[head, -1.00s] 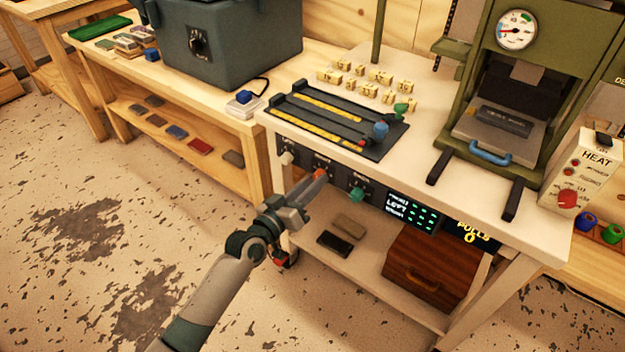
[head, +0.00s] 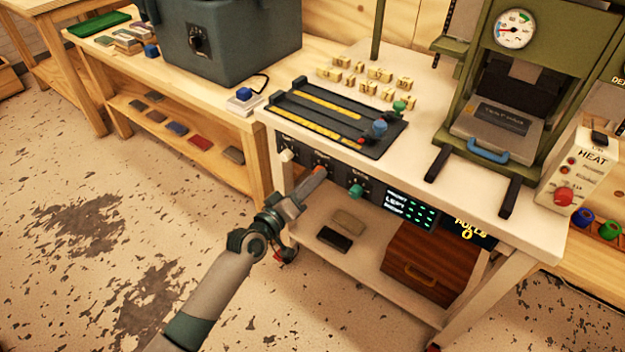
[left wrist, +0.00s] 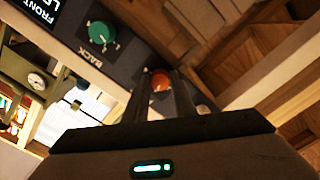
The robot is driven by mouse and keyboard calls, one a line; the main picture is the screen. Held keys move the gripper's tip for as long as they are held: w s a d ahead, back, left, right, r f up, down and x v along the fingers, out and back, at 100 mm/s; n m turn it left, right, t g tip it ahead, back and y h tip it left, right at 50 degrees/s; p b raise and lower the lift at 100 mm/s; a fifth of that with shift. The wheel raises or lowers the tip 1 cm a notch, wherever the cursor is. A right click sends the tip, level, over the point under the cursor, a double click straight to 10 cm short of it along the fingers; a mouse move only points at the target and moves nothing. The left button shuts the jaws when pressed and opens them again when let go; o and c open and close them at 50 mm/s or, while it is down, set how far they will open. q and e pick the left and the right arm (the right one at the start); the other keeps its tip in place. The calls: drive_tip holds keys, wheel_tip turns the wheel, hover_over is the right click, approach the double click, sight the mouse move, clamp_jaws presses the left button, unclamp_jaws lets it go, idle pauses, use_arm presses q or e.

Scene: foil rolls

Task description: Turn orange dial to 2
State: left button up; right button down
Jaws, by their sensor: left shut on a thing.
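The orange dial (head: 320,170) is on the dark front panel (head: 376,199) of the white bench, between a white dial (head: 287,155) and a green dial (head: 356,191). My left gripper (head: 316,177) reaches it from the front and is shut on it. In the left wrist view the orange dial (left wrist: 160,80) sits between my two fingers (left wrist: 161,92), with the green dial (left wrist: 102,34) to its upper left. The fingers partly cover the orange dial, and I cannot read its setting. My right gripper is not in view.
A lit display (head: 410,211) is to the right on the panel. A black slotted plate (head: 330,118) and several small yellow blocks lie on the bench top. A brown box (head: 425,270) is on the shelf below. The green press (head: 505,90) stands at the right.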

use_arm(q)
drive_tip(key=o, duration=1.1)
drive_tip(key=shift+c, duration=0.2)
drive_tip(key=v, duration=1.7)
drive_tip(key=shift+s, duration=0.15)
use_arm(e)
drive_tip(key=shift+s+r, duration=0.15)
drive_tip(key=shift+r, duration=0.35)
use_arm(q)
drive_tip(key=shift+a, duration=0.1)
